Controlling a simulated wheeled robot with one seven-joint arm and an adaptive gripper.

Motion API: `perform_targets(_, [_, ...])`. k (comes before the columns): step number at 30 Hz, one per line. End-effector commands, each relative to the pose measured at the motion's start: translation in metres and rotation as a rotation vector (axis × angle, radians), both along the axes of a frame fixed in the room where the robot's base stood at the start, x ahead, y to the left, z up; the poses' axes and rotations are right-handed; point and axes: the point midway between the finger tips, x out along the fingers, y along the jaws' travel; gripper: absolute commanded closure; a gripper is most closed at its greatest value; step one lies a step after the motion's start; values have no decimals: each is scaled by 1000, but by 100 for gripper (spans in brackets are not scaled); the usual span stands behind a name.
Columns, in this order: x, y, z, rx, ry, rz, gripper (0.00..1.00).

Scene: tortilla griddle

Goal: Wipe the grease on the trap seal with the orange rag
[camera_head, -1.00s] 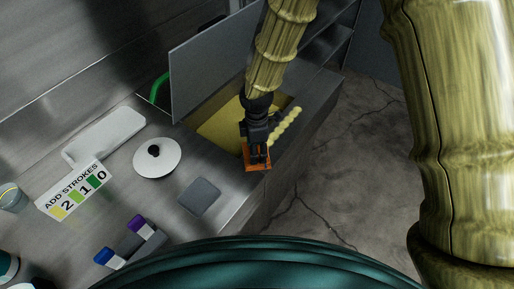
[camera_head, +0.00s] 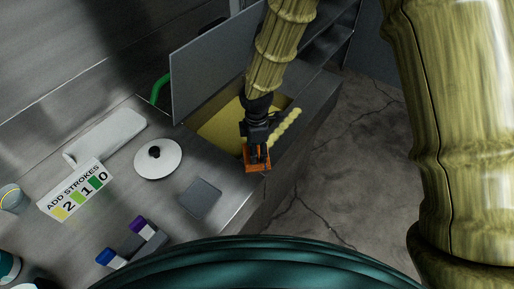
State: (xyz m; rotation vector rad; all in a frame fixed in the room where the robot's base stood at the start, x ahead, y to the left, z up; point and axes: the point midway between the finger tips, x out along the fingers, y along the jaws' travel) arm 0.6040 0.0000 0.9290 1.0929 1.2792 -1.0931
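My gripper (camera_head: 257,152) points down near the front edge of the steel counter. The orange rag (camera_head: 257,167) is at its fingertips, and the fingers look shut on it. The rag is at the near end of a yellow-lined opening (camera_head: 219,128) in the counter, and I cannot tell whether it touches the surface. A pale yellow ribbed strip (camera_head: 287,124) runs along the right side of the opening, just right of my gripper; it may be the trap seal. A grey panel (camera_head: 210,72) stands up behind the opening. No grease can be made out.
A white tray (camera_head: 105,136), blue and purple-capped items (camera_head: 111,257) and a cup (camera_head: 12,197) are farther left.

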Motion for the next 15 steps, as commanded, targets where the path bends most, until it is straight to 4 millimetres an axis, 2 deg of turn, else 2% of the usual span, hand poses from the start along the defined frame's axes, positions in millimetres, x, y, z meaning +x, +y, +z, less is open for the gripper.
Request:
perform_targets(1, [0, 0, 0, 0, 0, 0, 54])
perform_targets(4, [0, 0, 0, 0, 0, 0, 72])
perform_targets(5, [0, 0, 0, 0, 0, 0, 74])
perform_targets(15, [0, 0, 0, 0, 0, 0, 74])
